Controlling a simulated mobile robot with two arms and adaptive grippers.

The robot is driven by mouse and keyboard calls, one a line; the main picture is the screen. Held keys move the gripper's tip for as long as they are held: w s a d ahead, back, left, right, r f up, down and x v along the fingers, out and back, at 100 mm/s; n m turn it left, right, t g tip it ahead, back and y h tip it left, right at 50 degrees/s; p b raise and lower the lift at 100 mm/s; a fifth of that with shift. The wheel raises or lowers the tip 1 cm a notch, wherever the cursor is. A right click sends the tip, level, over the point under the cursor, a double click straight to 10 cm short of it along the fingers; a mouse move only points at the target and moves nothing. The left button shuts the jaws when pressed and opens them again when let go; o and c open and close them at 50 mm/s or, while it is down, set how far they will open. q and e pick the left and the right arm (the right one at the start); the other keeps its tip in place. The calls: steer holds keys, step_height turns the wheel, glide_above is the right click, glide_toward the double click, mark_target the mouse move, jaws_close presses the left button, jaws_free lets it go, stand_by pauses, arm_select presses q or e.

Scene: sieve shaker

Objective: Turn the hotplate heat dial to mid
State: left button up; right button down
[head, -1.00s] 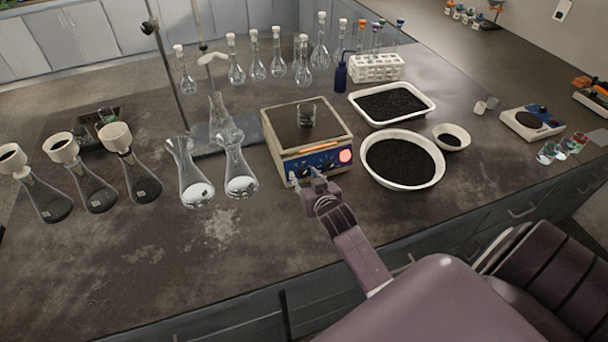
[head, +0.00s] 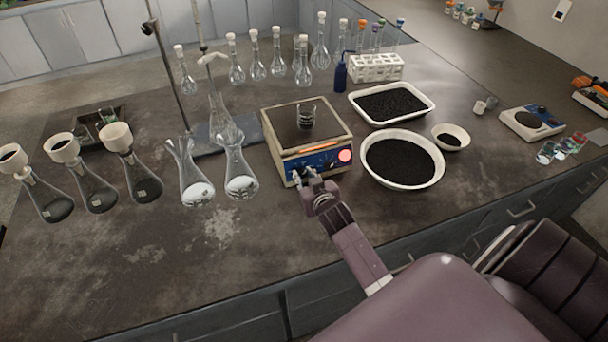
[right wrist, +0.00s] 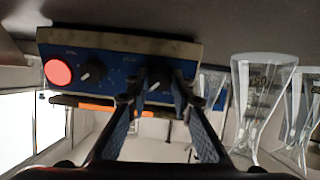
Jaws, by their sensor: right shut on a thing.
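The hotplate (head: 285,158) is a cream box with a dark top and a blue front panel; a red round light (head: 345,156) sits at the panel's right end. Two dark dials are on the panel. My right gripper (head: 307,174) is at the panel's left part. In the right wrist view the picture is turned over, and the gripper's fingers (right wrist: 156,98) are shut on the dial farther from the light (right wrist: 158,78). The other dial (right wrist: 93,71) is free. The dial labels are too small to read. My left gripper is not in view.
A small beaker (head: 306,118) stands on the hotplate's top. Flasks (head: 240,175) stand close on the left, and a bowl of black grains (head: 437,177) is close on the right. The bench front (head: 190,280) is clear.

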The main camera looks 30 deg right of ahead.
steer(key=n, duration=0.3)
steer(key=shift+p, duration=0.3)
steer(key=c, duration=1.7)
jaws_free()
steer(key=v, duration=1.2)
